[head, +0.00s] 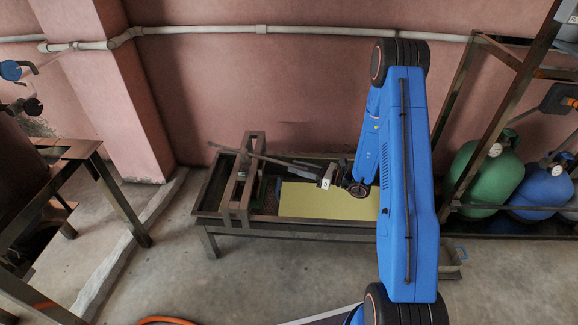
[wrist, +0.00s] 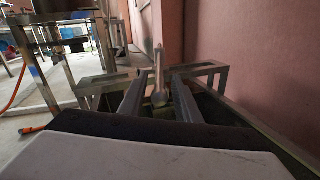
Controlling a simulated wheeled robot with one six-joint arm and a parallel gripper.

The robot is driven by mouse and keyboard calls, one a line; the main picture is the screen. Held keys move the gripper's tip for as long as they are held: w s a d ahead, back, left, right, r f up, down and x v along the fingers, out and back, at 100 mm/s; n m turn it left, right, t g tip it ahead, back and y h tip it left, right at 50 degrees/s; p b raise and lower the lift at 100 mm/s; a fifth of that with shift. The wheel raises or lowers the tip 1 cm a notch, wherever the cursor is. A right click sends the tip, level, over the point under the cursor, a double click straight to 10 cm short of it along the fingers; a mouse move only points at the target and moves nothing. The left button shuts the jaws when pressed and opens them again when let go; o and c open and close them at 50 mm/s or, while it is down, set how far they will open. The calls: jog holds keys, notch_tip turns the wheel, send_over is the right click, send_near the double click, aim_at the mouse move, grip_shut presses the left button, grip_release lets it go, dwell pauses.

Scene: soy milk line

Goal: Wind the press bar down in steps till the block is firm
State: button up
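The press (head: 228,200) is a dark metal frame at the left end of a long metal trough table in the head view. The press bar (head: 228,149) is a long thin bar sloping across the top of the frame, and its right end runs towards my gripper (head: 312,170). In the wrist view the bar (wrist: 158,62) points away between the two fingers of my gripper (wrist: 159,78), with a rounded knob at its near end. Gaps show between bar and fingers, so the gripper looks open around it. The block inside the press cannot be made out.
A yellow-green board (head: 325,203) lies on the trough table (head: 290,229) right of the press. A wall with a pipe (head: 300,30) stands behind. A green cylinder (head: 487,172) and a blue cylinder (head: 540,190) stand at right. The floor in front is mostly clear.

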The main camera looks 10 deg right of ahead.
jog(key=shift+x, duration=2)
grip_shut()
